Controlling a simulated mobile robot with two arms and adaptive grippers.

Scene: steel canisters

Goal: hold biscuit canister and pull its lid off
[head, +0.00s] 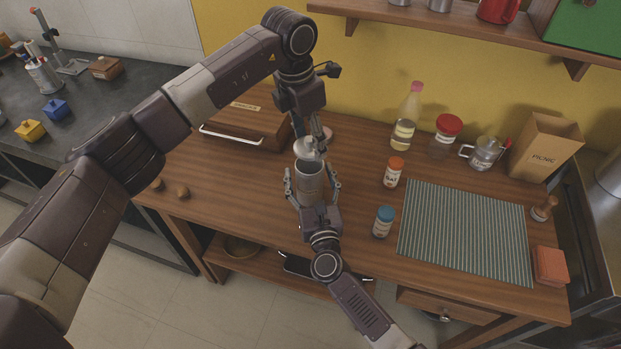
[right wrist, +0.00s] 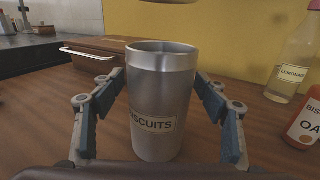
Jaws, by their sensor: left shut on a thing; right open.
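The biscuit canister (head: 309,184) is a steel cylinder standing upright on the wooden table. In the right wrist view the canister (right wrist: 160,100) shows a "BISCUITS" label and an open top. My right gripper (head: 312,187) is open, with one finger on each side of the canister; its fingers also flank it in the right wrist view. My left gripper (head: 315,137) is shut on the steel lid (head: 309,151) and holds it above the canister, apart from the rim.
A wooden bread box (head: 245,122) stands behind to the left. An orange-capped jar (head: 393,172), a blue-capped jar (head: 383,222) and a lemonade bottle (head: 403,134) stand to the right. A striped mat (head: 465,232) lies farther right.

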